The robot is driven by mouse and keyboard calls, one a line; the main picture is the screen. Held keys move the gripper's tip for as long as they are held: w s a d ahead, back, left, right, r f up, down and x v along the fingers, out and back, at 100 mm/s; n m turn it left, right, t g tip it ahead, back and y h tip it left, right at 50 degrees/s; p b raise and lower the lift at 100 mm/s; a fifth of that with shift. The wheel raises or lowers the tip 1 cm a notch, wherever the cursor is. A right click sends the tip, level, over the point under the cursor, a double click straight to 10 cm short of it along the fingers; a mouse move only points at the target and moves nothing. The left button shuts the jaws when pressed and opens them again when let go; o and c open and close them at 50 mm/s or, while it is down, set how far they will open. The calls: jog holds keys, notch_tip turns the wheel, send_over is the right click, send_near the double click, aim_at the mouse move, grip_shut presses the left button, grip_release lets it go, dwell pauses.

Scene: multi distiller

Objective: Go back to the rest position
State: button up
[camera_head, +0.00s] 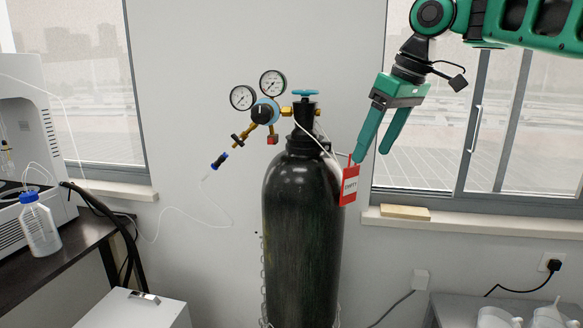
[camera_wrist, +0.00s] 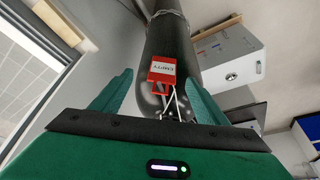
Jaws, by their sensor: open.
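My green gripper (camera_head: 374,155) is open and empty at the right of a tall black gas cylinder (camera_head: 302,230) in the head view. A red and white tag reading EMPTY (camera_head: 349,184) hangs by a string on the cylinder's right side, next to my left fingertip in the picture. In the wrist view, my gripper's fingers (camera_wrist: 160,98) are spread apart. The tag (camera_wrist: 162,72) shows between and beyond them, lying against the cylinder (camera_wrist: 178,25). I cannot tell whether a fingertip touches the tag.
A regulator with two gauges (camera_head: 262,112) and a blue valve knob (camera_head: 305,93) top the cylinder. A white machine (camera_head: 30,150) and a blue-capped bottle (camera_head: 40,228) stand on the left bench. A window with a sill (camera_head: 470,218) is behind my arm. A low table (camera_head: 460,304) is bottom right.

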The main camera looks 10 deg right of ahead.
jog(key=s+d+f+m+g, duration=0.1)
jog(key=s+d+f+m, duration=0.3)
jog(key=s+f, duration=0.5)
jog(key=s+d+f+m+g+h, duration=0.1)
jog(key=s+d+f+m, duration=0.3)
jog(key=s+f, duration=0.6)
jog(key=s+d+f+m+g+h, duration=0.1)
jog(key=s+d+f+m, duration=0.4)
jog(key=s+d+f, duration=0.2)
jog(key=s+f, duration=0.2)
jog(key=s, duration=0.1)
jog(key=shift+s+d+f+g, duration=0.15)
jog(key=shift+d+f+g, duration=0.1)
jog(key=shift+d+g, duration=0.1)
jog(key=shift+w+f, duration=0.2)
jog(key=shift+w, duration=0.45)
